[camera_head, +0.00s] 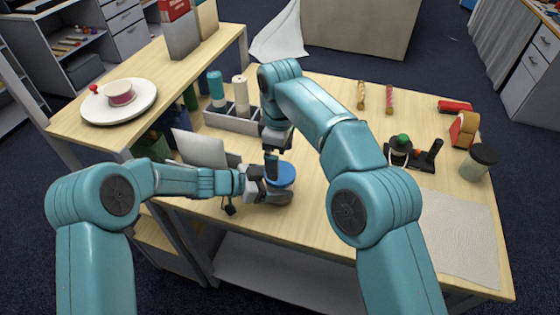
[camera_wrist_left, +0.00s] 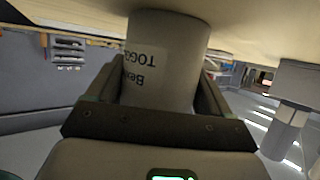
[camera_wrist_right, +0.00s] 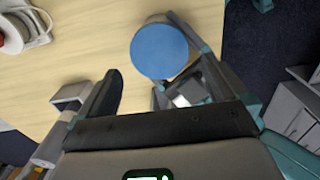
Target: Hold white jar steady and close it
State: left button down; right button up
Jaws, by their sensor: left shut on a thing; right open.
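The white jar (camera_wrist_left: 165,55) with dark lettering stands between the fingers of my left gripper (camera_wrist_left: 160,95) in the left wrist view. The left gripper is shut on its side near the table's front edge. The blue lid (camera_head: 281,175) sits on top of the jar; I cannot tell whether it is tight. It also shows as a round disc in the right wrist view (camera_wrist_right: 159,51). My right gripper (camera_head: 271,163) points down just above and beside the lid, open and empty. In the head view the jar body is mostly hidden behind my left gripper.
A grey tray (camera_head: 232,122) with bottles stands behind the jar. A grey panel (camera_head: 200,148) is at left. A black stand with a green knob (camera_head: 403,142), a dark-lidded jar (camera_head: 479,162) and a pale mat (camera_head: 458,232) lie to the right. The table middle is clear.

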dwell(0.3)
jog(key=n, duration=0.3)
jog(key=shift+s+d+r, duration=0.1)
jog(key=shift+s, duration=0.05)
jog(key=n, duration=0.2)
jog(key=r+n, duration=0.1)
jog(key=n, duration=0.1)
jog(key=shift+d, duration=0.15)
jog(key=n, duration=0.2)
jog(key=r+n, duration=0.1)
jog(key=n, duration=0.2)
jog(key=shift+r+n, duration=0.3)
jog(key=shift+r, duration=0.05)
jog(key=shift+r+n, duration=0.2)
jog(key=shift+n, duration=0.3)
jog(key=shift+a+r, duration=0.1)
jog(key=shift+a, duration=0.15)
